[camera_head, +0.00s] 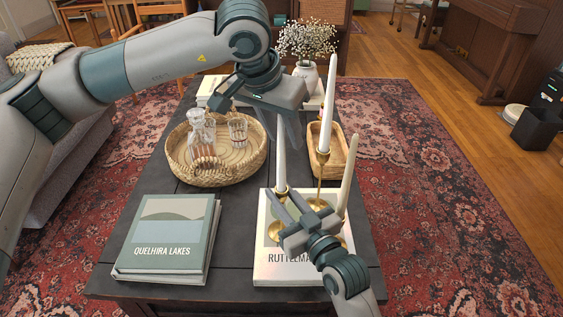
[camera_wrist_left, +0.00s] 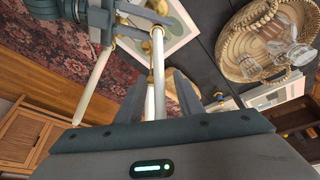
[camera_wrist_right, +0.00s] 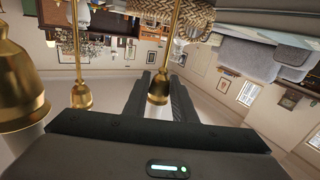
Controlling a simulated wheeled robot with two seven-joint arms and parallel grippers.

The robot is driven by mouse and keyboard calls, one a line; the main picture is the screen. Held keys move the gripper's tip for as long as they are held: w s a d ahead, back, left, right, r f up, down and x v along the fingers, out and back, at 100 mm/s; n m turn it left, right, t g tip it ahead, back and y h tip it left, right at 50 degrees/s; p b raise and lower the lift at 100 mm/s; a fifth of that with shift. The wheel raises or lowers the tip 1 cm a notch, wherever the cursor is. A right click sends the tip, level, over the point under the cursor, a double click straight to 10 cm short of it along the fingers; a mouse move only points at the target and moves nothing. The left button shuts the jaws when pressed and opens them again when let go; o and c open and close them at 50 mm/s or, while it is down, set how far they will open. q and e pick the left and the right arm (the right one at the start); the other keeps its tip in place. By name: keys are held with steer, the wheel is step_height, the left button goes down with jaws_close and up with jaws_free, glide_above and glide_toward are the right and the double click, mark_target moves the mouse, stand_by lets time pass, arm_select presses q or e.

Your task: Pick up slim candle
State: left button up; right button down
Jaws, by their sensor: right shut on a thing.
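Three slim candles stand in brass holders: a white one (camera_head: 281,155) on the left, a taller white one (camera_head: 328,100) in the middle, a cream one (camera_head: 346,188) on the right. My left gripper (camera_head: 288,128) points down by the left candle's top. In the left wrist view its fingers are apart, with a white candle (camera_wrist_left: 157,65) showing between them without clear contact. My right gripper (camera_head: 285,206) is low at the left candle's base. In the right wrist view its fingers are shut on a brass candle holder (camera_wrist_right: 158,88); this view is upside down.
The dark coffee table (camera_head: 235,215) bears a round woven tray (camera_head: 172,160) with glassware, a wooden tray (camera_head: 343,140), a white book (camera_head: 265,270) under the holders, and a grey-green book (camera_head: 165,240). A flower vase (camera_head: 307,72) stands behind.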

arm_select(q)
steer(key=shift+x, duration=0.9)
jaws_close()
